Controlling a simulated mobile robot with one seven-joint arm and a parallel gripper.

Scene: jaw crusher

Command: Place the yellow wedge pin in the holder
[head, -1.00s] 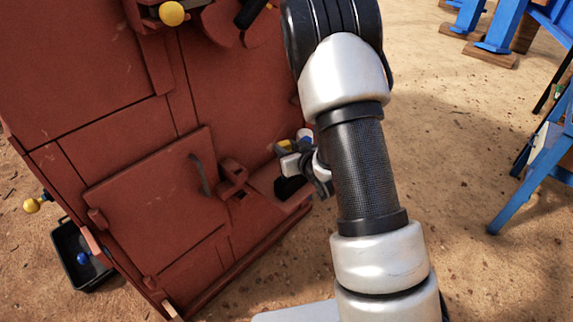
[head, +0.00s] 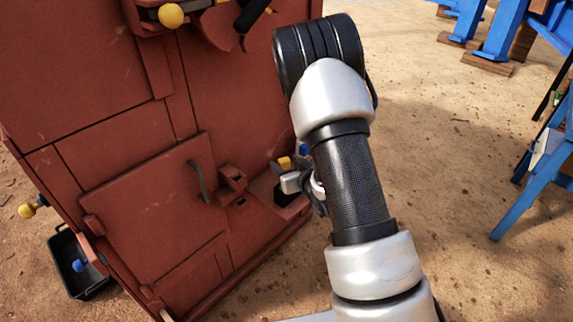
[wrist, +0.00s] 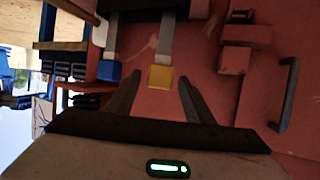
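The yellow wedge pin (wrist: 160,77) shows its square yellow head in the wrist view, with a grey shank running to the dark holder (wrist: 145,15) at the top. How deep the shank sits in it I cannot tell. A blue-headed pin (wrist: 110,71) stands beside it, also with a grey shank. My gripper (wrist: 160,92) is open, its two dark fingers on either side of the yellow head with gaps visible. In the head view the yellow head (head: 285,162) shows just above my gripper, beside the blue head (head: 303,150). The black holder there is partly hidden.
The red crusher body (head: 120,160) fills the left, with a hatch handle (head: 197,180) and a latch block (head: 232,178). A black bin (head: 65,250) with a blue item stands at lower left. Blue stands (head: 535,185) are at right. Sandy ground between is clear.

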